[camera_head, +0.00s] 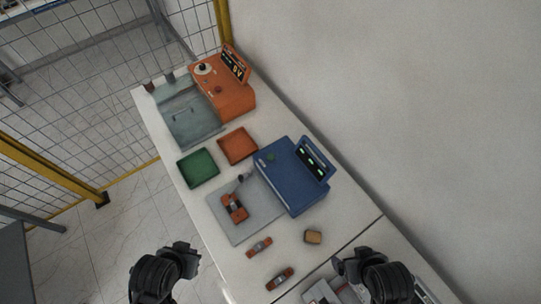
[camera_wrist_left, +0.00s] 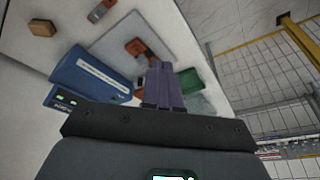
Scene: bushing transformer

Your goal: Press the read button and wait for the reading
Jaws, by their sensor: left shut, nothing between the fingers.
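A blue instrument (camera_head: 286,181) stands on the white table, with a dark display panel (camera_head: 311,159) showing lit green readouts. A round green button (camera_head: 271,156) sits on its top. In the left wrist view the blue instrument (camera_wrist_left: 88,72) is at the left; its button cannot be made out there. An orange clamp-like fixture (camera_head: 234,207) rests on the grey plate beside the instrument. My left gripper (camera_head: 190,254) is shut and empty, off the table's near left side; its closed fingers (camera_wrist_left: 162,86) show in the wrist view. My right gripper (camera_head: 344,263) is over the near right; its jaws are unclear.
A green tray (camera_head: 198,168) and an orange tray (camera_head: 238,146) lie beyond the grey plate (camera_head: 262,224). An orange machine (camera_head: 226,90) stands at the far end. Two small orange parts (camera_head: 259,247) (camera_head: 280,279) and a tan block (camera_head: 313,237) lie near. A wall borders the right.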

